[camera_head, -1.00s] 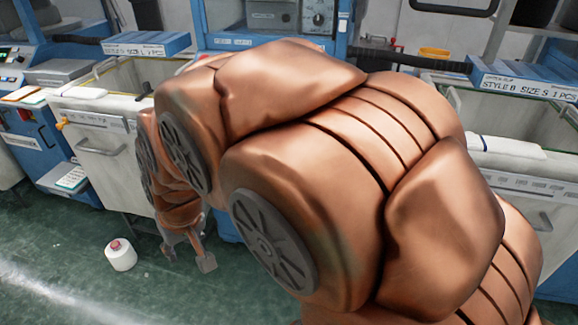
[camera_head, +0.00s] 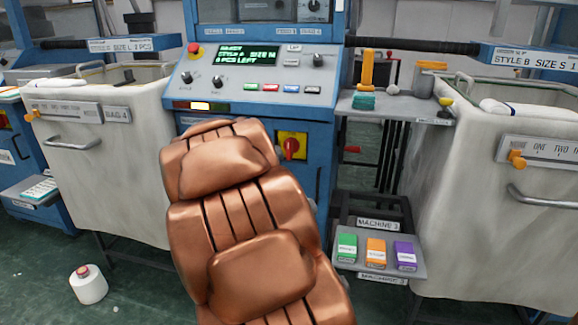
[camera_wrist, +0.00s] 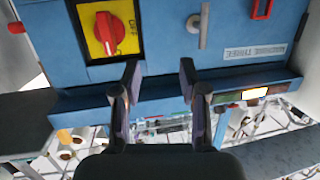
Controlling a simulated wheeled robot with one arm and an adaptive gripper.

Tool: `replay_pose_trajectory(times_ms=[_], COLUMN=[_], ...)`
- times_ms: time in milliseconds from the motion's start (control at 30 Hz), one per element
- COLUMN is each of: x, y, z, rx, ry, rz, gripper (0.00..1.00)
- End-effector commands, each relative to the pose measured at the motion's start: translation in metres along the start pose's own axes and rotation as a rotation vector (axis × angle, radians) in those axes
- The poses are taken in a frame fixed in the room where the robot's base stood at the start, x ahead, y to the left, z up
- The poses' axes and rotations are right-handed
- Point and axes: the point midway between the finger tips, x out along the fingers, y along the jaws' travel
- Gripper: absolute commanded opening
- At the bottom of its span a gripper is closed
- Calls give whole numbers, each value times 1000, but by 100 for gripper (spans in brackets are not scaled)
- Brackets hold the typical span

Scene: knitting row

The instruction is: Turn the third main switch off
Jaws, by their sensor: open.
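The main switch is a red rotary knob (camera_head: 291,148) on a yellow plate (camera_head: 304,138), low on the blue front of the middle machine in the head view. In the head view my copper arm hides the gripper.
A control panel (camera_head: 262,78) with a lit screen is above the switch. A shelf (camera_head: 383,270) marked MACHINE 3 holds green, orange and purple boxes at lower right. Pale bins (camera_head: 95,165) (camera_head: 480,190) flank the machine. A white cone (camera_head: 88,287) stands on the floor.

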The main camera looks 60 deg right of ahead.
Motion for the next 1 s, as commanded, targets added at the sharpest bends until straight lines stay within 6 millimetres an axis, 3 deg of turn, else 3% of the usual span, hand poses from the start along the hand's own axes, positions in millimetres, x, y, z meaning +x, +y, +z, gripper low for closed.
replay_pose_trajectory(times_ms=[33,100,300,567,1000], x=[12,21,31,47,96], y=[17,36,65,72,80], z=[14,11,7,3,-7], rx=[1,1,-5,-7,-7], ry=[40,96,178,190,190], rz=[42,90,166,178,175], gripper=[43,43,43,43,43])
